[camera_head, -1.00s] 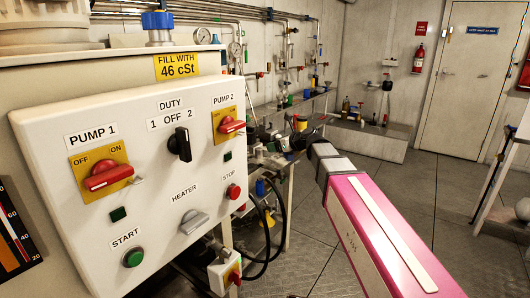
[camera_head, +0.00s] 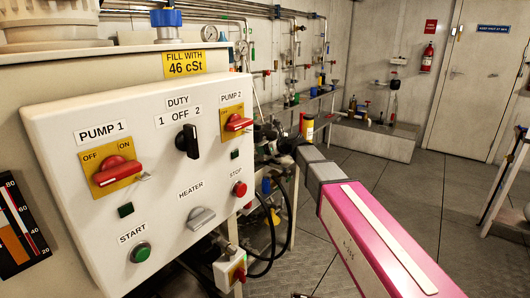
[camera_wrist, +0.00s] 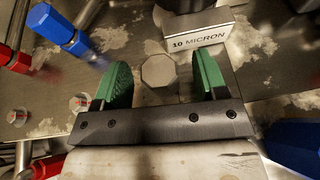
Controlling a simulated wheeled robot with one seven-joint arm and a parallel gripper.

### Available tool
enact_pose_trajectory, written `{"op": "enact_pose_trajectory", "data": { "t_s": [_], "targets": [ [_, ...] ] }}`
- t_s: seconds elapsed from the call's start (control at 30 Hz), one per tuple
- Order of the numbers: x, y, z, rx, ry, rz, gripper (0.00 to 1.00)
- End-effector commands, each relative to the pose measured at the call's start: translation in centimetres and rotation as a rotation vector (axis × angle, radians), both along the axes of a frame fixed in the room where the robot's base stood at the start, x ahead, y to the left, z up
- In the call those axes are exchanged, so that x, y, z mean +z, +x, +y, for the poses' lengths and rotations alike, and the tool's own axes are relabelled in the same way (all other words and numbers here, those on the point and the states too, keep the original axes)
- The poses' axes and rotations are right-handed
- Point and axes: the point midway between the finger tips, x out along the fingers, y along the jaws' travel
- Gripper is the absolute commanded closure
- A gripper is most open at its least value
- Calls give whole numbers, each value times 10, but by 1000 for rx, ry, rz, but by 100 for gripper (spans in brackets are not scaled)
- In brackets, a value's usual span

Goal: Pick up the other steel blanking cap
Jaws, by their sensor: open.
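A flat, many-sided steel-grey piece (camera_wrist: 158,72), which looks like a steel blanking cap, lies on the stained metal surface (camera_wrist: 150,115) in the wrist view. It shows between the two green-padded fingers of my gripper (camera_wrist: 163,76), with a gap on each side. My gripper is open and holds nothing. How far the fingers are above the piece I cannot tell. In the head view the end of my arm is by the bench behind the control panel, and my fingers and the cap cannot be made out there.
A "10 MICRON" block (camera_wrist: 203,38) stands just beyond the right finger. Blue fittings (camera_wrist: 62,30) and red ones (camera_wrist: 14,58) are at the left, with two small round pieces (camera_wrist: 80,103). Another blue part (camera_wrist: 295,142) is at lower right. The control panel (camera_head: 75,200) stands left of my arm.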

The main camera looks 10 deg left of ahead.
Motion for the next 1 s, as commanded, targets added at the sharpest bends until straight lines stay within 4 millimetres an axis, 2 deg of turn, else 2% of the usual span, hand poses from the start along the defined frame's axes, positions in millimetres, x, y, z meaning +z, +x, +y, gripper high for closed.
{"op": "enact_pose_trajectory", "data": {
  "t_s": [0.2, 0.37, 0.4, 0.77, 1.0],
  "targets": [
    [0, 0, 1, 0, 0, 0, 34],
    [0, 0, 1, 0, 0, 0, 86],
    [0, 0, 1, 0, 0, 0, 89],
    [2, 0, 1, 0, 0, -1, 88],
    [22, 0, 1, 0, 1, -2, 88]
  ]
}}
